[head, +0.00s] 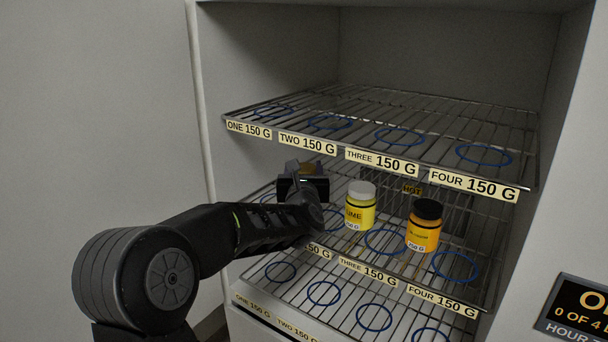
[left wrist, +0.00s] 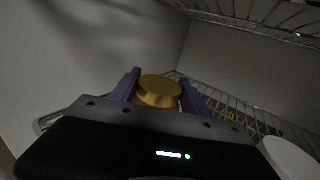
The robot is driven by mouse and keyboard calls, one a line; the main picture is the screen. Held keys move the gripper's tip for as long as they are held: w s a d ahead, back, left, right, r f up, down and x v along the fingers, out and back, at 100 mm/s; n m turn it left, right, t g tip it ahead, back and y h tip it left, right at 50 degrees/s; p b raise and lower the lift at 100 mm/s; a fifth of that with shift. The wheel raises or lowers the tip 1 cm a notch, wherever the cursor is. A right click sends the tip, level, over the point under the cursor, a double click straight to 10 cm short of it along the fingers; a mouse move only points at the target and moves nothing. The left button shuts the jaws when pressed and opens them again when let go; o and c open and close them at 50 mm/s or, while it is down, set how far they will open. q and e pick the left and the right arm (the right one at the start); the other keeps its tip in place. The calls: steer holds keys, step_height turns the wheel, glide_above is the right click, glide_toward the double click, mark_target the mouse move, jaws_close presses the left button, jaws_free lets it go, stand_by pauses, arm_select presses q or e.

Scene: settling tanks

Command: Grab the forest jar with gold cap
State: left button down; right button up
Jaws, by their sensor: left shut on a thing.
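A jar with a gold cap (left wrist: 160,91) stands between the two purple fingers of my left gripper (left wrist: 161,94), which is shut on it. In the head view the gold cap (head: 311,167) barely shows behind my left gripper (head: 303,182), at the left part of the middle shelf. The jar's body is mostly hidden; the sliver under the cap looks orange-brown in dim light, so I cannot confirm a forest colour. I cannot tell whether it touches the shelf. My right gripper is not in view.
A yellow jar with a white cap (head: 360,207) stands just right of my left gripper. An orange jar with a black cap (head: 424,226) stands farther right. The wire upper shelf (head: 430,124) hangs overhead. The cabinet's left wall is close. The lower shelf (head: 347,296) looks empty.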

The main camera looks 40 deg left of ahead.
arm_select(q)
steer(key=shift+r, duration=0.55)
step_height(320, 180, up, 2)
steer(key=shift+r, duration=0.1)
steer(key=b+v, duration=0.4)
steer(key=v, duration=1.4)
